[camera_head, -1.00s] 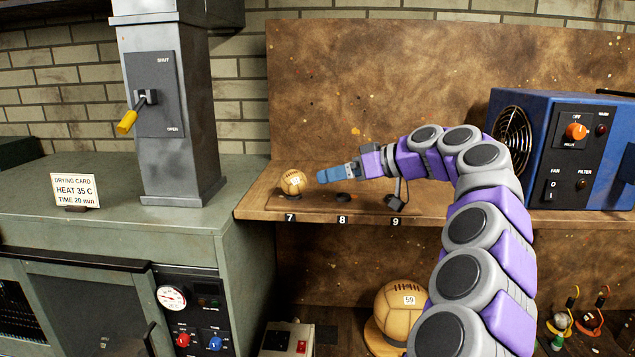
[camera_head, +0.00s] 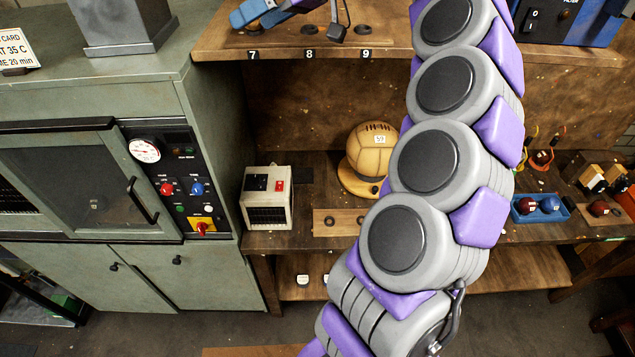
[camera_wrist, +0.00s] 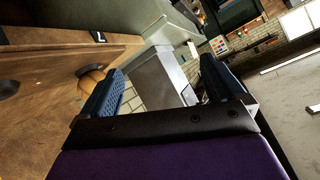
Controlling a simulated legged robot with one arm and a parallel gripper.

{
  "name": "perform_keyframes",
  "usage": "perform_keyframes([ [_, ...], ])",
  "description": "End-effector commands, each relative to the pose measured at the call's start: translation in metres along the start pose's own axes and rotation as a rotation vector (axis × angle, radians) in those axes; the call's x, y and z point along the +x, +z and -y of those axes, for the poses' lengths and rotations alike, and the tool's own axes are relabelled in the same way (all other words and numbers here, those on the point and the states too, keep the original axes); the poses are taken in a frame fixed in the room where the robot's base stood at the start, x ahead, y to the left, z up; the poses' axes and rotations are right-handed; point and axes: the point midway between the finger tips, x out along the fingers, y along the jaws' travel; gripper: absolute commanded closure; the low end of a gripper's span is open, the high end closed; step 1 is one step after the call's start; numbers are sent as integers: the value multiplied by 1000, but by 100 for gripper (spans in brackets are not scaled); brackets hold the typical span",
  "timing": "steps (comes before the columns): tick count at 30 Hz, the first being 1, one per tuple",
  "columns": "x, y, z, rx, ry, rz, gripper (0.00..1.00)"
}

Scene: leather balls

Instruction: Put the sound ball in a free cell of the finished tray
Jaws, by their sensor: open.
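A tan leather ball (camera_wrist: 90,80) rests on the brown wooden shelf in the wrist view, partly hidden behind one finger. I cannot tell whether it touches that finger. A blue tray (camera_head: 540,217) at right holds a red ball (camera_head: 524,205) and a blue ball (camera_head: 550,204). No label shows which tray is finished.
A large tan ball (camera_head: 375,148) numbered 59 sits on a round wooden stand, near a white box (camera_head: 267,197). A drying cabinet (camera_head: 75,180) is left. The shelf edge (camera_head: 285,55) has labels 7, 8 and 9. My arm covers the middle.

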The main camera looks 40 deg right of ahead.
Motion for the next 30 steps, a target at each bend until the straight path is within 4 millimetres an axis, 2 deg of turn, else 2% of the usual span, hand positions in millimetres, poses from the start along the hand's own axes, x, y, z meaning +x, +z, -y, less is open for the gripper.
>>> perform_keyframes([
  [1,15,8,26,6,-25,53,4],
  [6,59,52,98,54,-46,245,4],
  [8,70,74,118,71,-36,316,4],
  [13,90,148,165,127,26,512,4],
  [16,93,198,183,162,92,621,4],
  [20,87,267,197,218,199,753,4],
  [24,69,341,200,287,339,872,4],
  [27,53,387,200,339,432,938,4],
  [30,38,420,198,381,506,979,4],
])
